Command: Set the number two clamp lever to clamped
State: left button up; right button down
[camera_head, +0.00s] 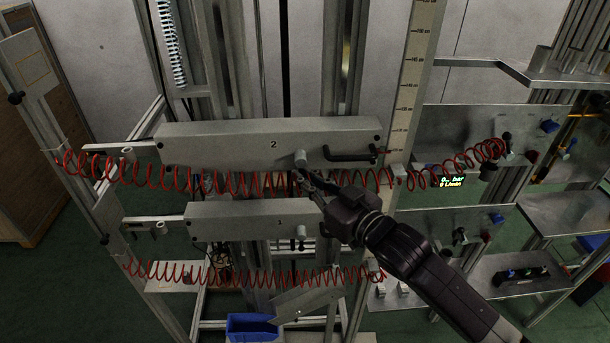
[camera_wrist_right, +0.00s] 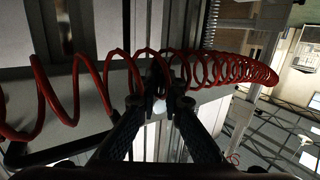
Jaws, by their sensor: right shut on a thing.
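The number two unit is a long grey bar (camera_head: 225,150) marked "2" in the head view. A pale round knob (camera_head: 301,158) stands out at its lower edge, apparently the pivot of the number two clamp lever. My right gripper (camera_head: 303,178) reaches up from the lower right to just below this knob. In the right wrist view its fingers (camera_wrist_right: 157,100) are closed together on a small dark part, apparently the lever, with a pale bit between them. The fingers and the red coil hide most of the lever, so its exact angle cannot be told. My left gripper is not in view.
A red coiled hose (camera_head: 235,182) runs across the bar's lower edge, close around my right fingers; it also crosses the wrist view (camera_wrist_right: 95,85). A black bent handle (camera_head: 350,156) is right of the knob. A blue bin (camera_head: 250,327) is lower.

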jog(key=shift+f, duration=0.55)
jog(key=c, duration=2.3)
grip_release()
jog(key=shift+d+r, duration=0.1)
jog(key=shift+r, duration=0.1)
jog(key=v, duration=1.2)
